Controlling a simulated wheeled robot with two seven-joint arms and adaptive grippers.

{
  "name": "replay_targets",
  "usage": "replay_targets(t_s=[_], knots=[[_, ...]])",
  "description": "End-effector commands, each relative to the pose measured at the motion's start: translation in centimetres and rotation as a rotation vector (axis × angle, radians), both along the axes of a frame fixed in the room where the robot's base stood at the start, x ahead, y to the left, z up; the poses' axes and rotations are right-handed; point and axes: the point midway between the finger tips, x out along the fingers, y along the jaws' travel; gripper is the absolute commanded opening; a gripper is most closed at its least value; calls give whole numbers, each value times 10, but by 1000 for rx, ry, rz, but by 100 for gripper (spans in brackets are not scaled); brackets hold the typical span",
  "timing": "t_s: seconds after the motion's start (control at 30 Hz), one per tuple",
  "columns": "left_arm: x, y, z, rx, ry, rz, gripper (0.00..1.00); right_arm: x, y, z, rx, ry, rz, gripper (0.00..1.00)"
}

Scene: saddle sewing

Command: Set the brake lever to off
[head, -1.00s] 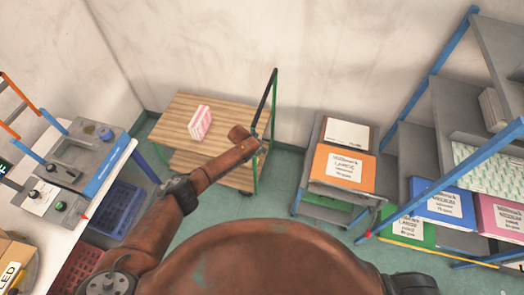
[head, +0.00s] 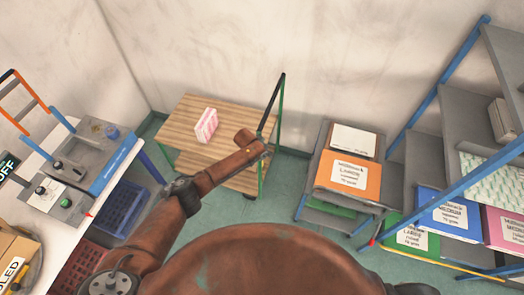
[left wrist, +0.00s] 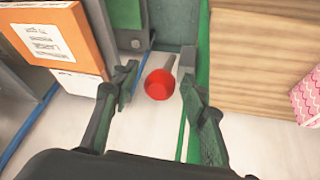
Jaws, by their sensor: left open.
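The brake lever shows in the left wrist view as a round red knob (left wrist: 159,85) on a grey stem, beside a green upright (left wrist: 202,50) of the cart. My left gripper (left wrist: 160,80) is open, with one dark finger on each side of the knob. I cannot tell whether either finger touches it. In the head view, my left arm reaches over the wooden-topped cart (head: 180,130) to its green and black handle (head: 272,105). There my left gripper and the lever are hidden behind my forearm. My right gripper is not in view.
A pink patterned pack (head: 206,125) stands on the cart. A small grey rack with an orange box (head: 348,175) stands to its right, and blue-framed shelves (head: 445,85) stand farther right. A white workbench (head: 30,215) is at left. Green floor lies between cart and rack.

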Motion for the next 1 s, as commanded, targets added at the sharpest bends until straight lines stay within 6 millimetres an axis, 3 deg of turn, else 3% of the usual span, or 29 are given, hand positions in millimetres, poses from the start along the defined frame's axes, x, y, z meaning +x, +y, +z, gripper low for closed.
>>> replay_targets(t_s=[0.17,0.7,1.0], knots=[[-6,6,15,0,-1,-1,41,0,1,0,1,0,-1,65],[-33,34,92,0,-2,1,41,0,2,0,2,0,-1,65],[-38,38,104,2,-1,1,41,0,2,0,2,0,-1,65]])
